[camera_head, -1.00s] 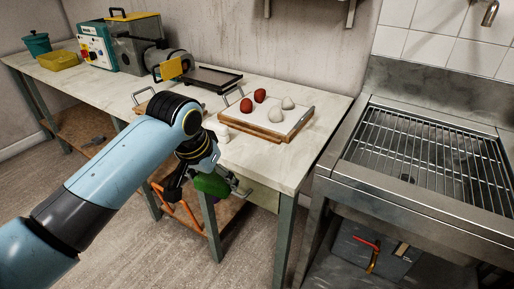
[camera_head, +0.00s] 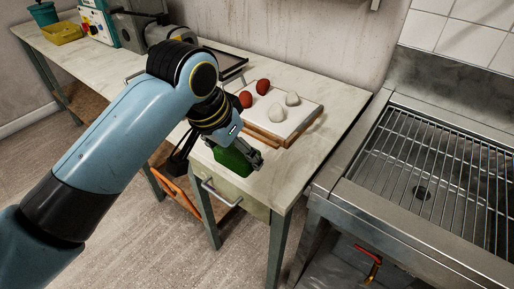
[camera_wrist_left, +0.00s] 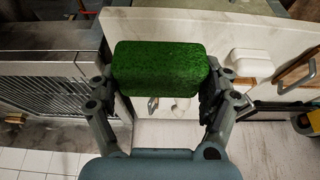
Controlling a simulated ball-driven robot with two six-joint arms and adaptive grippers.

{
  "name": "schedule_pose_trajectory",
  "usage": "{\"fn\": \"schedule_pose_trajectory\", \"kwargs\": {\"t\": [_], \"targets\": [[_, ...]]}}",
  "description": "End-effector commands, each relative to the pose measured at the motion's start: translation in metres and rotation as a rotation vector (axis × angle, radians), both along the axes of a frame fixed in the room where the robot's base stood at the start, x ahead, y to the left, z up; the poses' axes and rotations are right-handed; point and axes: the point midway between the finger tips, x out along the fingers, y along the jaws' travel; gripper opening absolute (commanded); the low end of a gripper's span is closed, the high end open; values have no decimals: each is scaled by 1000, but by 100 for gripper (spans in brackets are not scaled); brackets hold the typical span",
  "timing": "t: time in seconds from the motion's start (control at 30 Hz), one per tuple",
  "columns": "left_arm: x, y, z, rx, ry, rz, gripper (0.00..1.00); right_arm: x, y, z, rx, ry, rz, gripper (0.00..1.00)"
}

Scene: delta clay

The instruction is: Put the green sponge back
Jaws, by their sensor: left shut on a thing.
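The green sponge (camera_head: 232,161) is held in my left gripper (camera_head: 245,155), near the front edge of the worktop (camera_head: 300,165). In the left wrist view, the sponge (camera_wrist_left: 160,68) sits between the two fingers of the gripper (camera_wrist_left: 160,85), which are shut on it. In the head view the arm and gripper cover part of the sponge. I cannot tell whether it touches the worktop or hangs just above it. My right gripper is not in view.
A wooden-edged board (camera_head: 303,128) with red and pale balls stands behind the gripper. A white block (camera_wrist_left: 252,64) lies beside the sponge in the wrist view. A drawer handle (camera_head: 220,193) juts from the table front. A sink with a wire rack (camera_head: 440,165) is at right.

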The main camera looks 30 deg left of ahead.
Motion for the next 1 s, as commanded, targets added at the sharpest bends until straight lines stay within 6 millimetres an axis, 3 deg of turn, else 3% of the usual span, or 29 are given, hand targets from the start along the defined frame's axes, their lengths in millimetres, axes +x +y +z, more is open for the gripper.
{"fn": "schedule_pose_trajectory", "kwargs": {"t": [0.37,0.5,0.7,0.9,1.0], "targets": [[76,33,-50,1,2,3,55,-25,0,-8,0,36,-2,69],[96,42,-64,1,1,1,55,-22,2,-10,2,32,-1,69],[104,45,-78,0,3,1,55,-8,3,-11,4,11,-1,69],[103,45,-106,0,2,1,55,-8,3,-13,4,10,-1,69],[103,45,-109,0,0,0,55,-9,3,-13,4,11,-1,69]]}}
